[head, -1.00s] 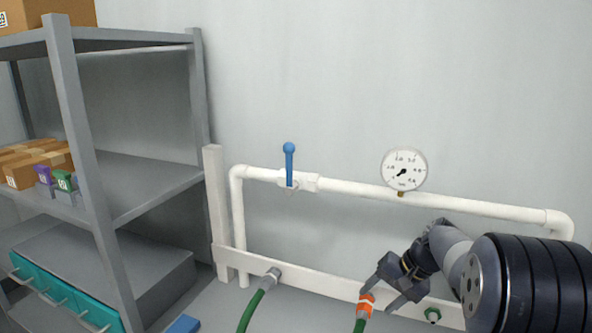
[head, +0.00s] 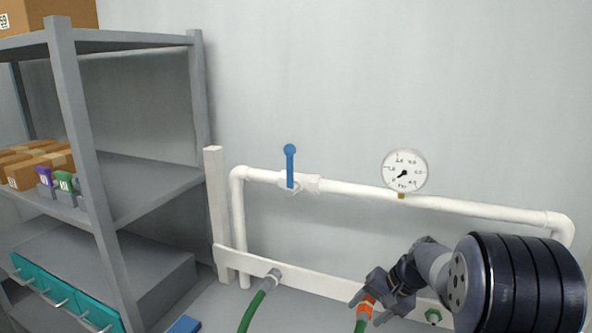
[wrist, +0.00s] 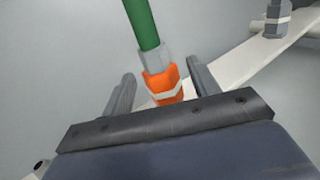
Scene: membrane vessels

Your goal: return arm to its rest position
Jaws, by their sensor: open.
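My gripper (head: 367,308) is at the lower right of the head view, in front of the white lower rail. It is open, with its fingers on either side of an orange hose connector (head: 367,304) and apart from it. In the wrist view the orange connector (wrist: 163,86) shows between the two fingers (wrist: 160,90), with a gap on each side. A green hose (wrist: 141,22) runs from a grey collar on the connector.
A white pipe (head: 450,203) carries a blue-handled valve (head: 290,165) and a gauge (head: 404,171). Another green hose (head: 252,310) joins the rail (head: 318,288) at a grey fitting. A grey shelf (head: 150,185) stands left.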

